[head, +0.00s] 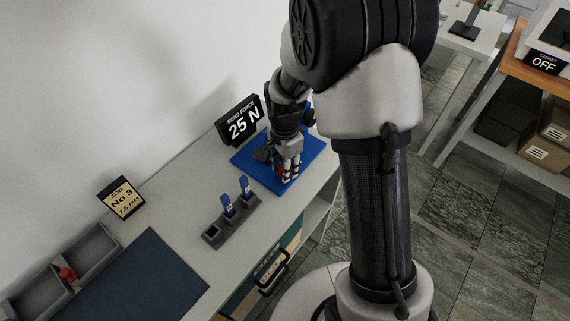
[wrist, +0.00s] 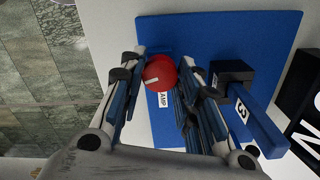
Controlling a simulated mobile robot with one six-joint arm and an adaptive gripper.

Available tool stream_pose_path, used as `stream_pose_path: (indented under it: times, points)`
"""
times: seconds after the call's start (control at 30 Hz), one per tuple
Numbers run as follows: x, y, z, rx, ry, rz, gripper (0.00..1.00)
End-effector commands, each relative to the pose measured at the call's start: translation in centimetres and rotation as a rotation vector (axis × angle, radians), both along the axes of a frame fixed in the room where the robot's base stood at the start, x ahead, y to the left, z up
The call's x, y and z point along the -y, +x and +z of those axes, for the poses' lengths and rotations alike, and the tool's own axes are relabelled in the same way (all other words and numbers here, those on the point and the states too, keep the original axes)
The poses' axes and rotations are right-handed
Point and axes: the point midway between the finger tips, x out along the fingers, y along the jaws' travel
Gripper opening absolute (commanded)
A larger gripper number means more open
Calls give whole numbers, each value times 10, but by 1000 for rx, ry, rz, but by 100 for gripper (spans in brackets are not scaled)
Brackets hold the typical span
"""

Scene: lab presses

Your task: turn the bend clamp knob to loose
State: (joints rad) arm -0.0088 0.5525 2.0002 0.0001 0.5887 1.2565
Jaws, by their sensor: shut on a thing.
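The bend clamp knob (wrist: 160,72) is a round red knob with a pale mark on its top. It sits on a blue base plate (wrist: 220,30), beside a label whose visible letters read "AMP". My gripper (wrist: 168,80) is shut on the knob, with one finger on each side of it in the wrist view. In the head view my gripper (head: 289,172) points down over the blue plate (head: 252,158) and hides most of the knob. A dark block with a blue bar (wrist: 258,125) marked 3 stands right of the knob in the wrist view.
A black "BEND FORCE 25 N" display (head: 241,121) stands behind the plate. A grey holder (head: 213,236) with blue pieces is nearer on the bench. A job card (head: 121,198) and a grey tray (head: 93,244) with a red item lie left.

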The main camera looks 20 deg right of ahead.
Motion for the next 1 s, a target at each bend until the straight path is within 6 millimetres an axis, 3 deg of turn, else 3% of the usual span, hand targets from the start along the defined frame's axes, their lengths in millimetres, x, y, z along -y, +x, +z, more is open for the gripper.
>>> stream_pose_path:
  times: [1.0]
  points:
    - [0,0,1,0,0,961,6]
